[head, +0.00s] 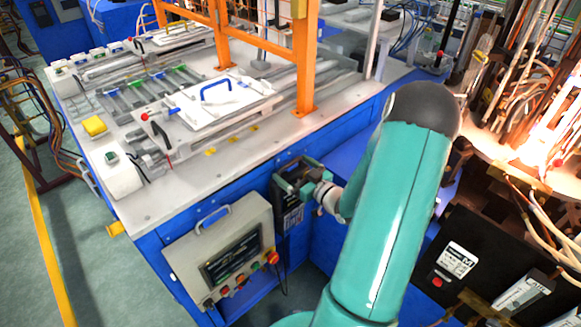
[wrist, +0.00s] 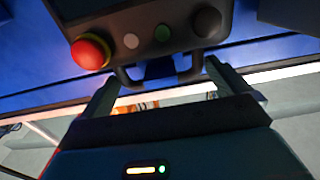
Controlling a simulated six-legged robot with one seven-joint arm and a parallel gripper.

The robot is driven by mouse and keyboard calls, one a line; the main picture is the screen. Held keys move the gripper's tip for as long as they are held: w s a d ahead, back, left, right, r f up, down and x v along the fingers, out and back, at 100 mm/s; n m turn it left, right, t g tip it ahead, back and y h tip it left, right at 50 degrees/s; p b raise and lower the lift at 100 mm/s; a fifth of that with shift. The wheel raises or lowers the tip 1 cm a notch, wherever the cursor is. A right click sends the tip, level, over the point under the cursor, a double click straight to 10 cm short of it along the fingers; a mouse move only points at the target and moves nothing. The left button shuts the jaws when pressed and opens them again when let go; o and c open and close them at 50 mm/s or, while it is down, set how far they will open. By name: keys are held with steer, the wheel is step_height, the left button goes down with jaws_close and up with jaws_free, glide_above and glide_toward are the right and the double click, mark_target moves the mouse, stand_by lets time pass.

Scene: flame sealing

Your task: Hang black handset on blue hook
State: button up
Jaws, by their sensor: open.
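In the wrist view, a dark handset (wrist: 150,18) shows red, white, green and black controls along its edge. A loop handle (wrist: 160,80) on that edge appears between or just beyond the fingertips. My gripper (wrist: 158,78) is open, one finger toward each end of the handle. In the head view, my gripper (head: 294,180) is beside the bench's blue side. A dark upright unit with white markings (head: 290,214) is just below it. I cannot tell whether that unit is the handset in the wrist view. No blue hook can be clearly made out.
A grey control panel (head: 187,262) with a screen is left of my gripper. The white-topped bench (head: 185,195) carries a white plate with a blue handle (head: 216,90) and an orange frame (head: 306,60). Cables and a bright glow (head: 555,155) are at right.

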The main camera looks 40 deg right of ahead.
steer(key=s, duration=1.1)
steer(key=shift+s+d, duration=0.2)
steer(key=shift+s, duration=0.15)
steer(key=w+a+r+g+h, duration=0.3)
steer(key=w+r+g, duration=0.1)
steer(key=w+r, duration=0.15)
steer(key=w+a+r+g+h, duration=0.2)
steer(key=w+a+r+g, duration=0.25)
steer(key=r, duration=0.25)
steer(key=s+a+r+g+y, duration=0.1)
steer(key=s+a, duration=0.3)
steer(key=a, duration=0.4)
steer(key=s+a+r+g+y, duration=0.1)
steer(key=s+a+r, duration=0.3)
steer(key=a, duration=0.4)
steer(key=s+a+r+g+y, duration=0.2)
steer(key=s+a+r, duration=0.1)
steer(key=s+a, duration=0.3)
steer(key=shift+s+a, duration=0.15)
steer(key=shift+a, duration=0.9)
steer(key=shift+r, duration=0.1)
